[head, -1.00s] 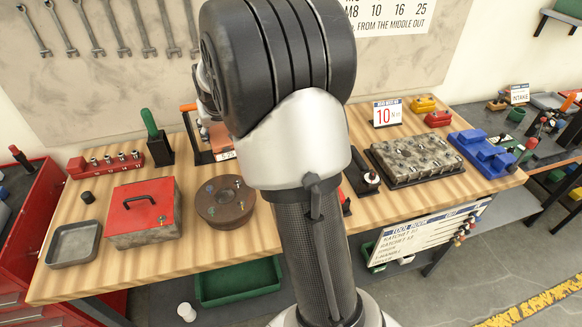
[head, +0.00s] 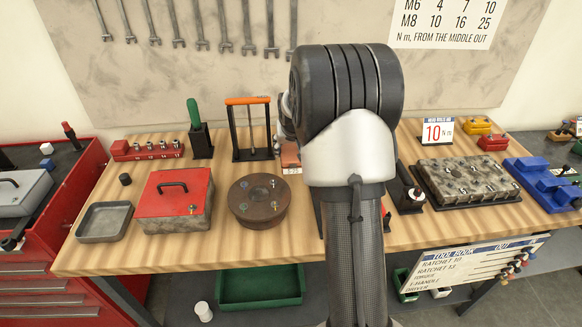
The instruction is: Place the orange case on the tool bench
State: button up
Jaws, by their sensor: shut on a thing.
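The orange case (head: 290,155) shows as a small orange block with a white label along its lower edge, just left of my arm at mid-bench. My arm covers its right part. My gripper (head: 287,131) is mostly hidden behind my dark elbow joint. Only a grey and black sliver of it shows, directly above the case, and it is shut on the case. I cannot tell whether the case touches the wood. The tool bench (head: 330,262) is a light wooden top running across the view.
Left of the case are an orange-handled black stand (head: 249,128), a brown round part (head: 259,202), a red-lidded box (head: 174,198) and a grey tray (head: 104,222). Right of my arm are a black holder (head: 408,193) and a metal block (head: 466,180). Bare wood shows along the front edge.

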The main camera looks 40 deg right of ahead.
notch_tip(320, 180, down, 6)
jog(key=shift+f+b, duration=0.1)
jog(key=shift+b, duration=1)
jog(key=o, duration=1)
jog(key=shift+f, duration=0.15)
jog(key=o, duration=0.5)
jog(key=shift+c, duration=0.2)
